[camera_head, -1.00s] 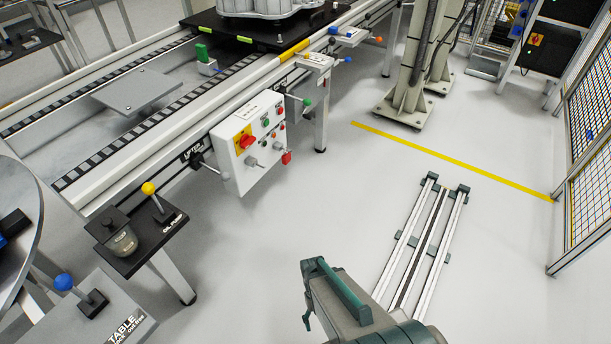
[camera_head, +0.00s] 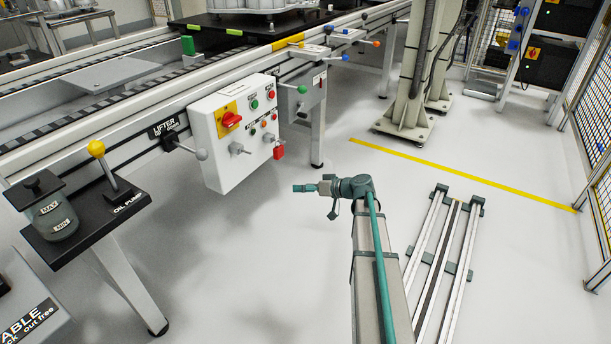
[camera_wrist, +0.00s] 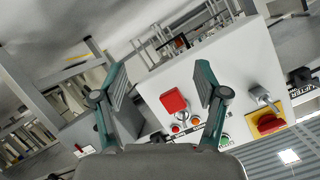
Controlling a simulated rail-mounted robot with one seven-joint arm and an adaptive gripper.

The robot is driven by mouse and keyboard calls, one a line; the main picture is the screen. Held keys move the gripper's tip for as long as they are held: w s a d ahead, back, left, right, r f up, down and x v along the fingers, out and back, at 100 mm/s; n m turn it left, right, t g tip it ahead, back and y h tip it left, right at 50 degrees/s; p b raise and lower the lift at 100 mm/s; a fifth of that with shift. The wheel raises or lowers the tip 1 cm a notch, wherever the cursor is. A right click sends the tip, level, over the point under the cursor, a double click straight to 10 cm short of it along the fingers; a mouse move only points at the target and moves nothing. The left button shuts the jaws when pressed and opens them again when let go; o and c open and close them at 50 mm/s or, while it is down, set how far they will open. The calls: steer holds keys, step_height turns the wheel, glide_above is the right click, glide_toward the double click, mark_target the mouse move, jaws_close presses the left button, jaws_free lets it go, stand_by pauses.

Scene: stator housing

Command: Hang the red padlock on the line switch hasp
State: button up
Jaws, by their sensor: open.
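The red padlock (camera_head: 278,151) is at the lower right of the white control box's front, below the small buttons; what it hangs on is too small to tell. In the wrist view, the padlock (camera_wrist: 173,102) shows between the finger lines, beyond the fingertips and untouched. The line switch (camera_head: 229,119) is a red rotary handle on a yellow plate at the box's upper left; it also shows at the right in the wrist view (camera_wrist: 268,122). Its hasp cannot be made out. My gripper (camera_head: 298,188) is in front of the box, to the right and below the padlock. Its teal fingers (camera_wrist: 160,80) are open and empty.
The white box (camera_head: 212,165) hangs on the conveyor's side, with silver levers (camera_head: 240,149) sticking out. A grey box (camera_head: 298,100) with a green knob and a conveyor leg (camera_head: 318,130) stand right of it. Open floor lies in front.

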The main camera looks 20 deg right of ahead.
mark_target(280, 147)
steer(key=w+d+r+n+t+y, duration=0.2)
steer(key=w+r+n+t, duration=0.2)
steer(key=r, duration=0.5)
steer(key=shift+n, duration=0.9)
steer(key=b+x, duration=0.1)
steer(key=x, duration=0.4)
steer(key=b+x, duration=0.1)
steer(key=x, duration=0.5)
steer(key=shift+d+r, duration=0.15)
steer(key=shift+r, duration=0.05)
steer(key=c, duration=1.3)
steer(key=shift+r, duration=0.15)
steer(key=shift+s+d+r+b, duration=0.15)
steer(key=shift+r+b, duration=0.25)
steer(key=shift+s, duration=0.1)
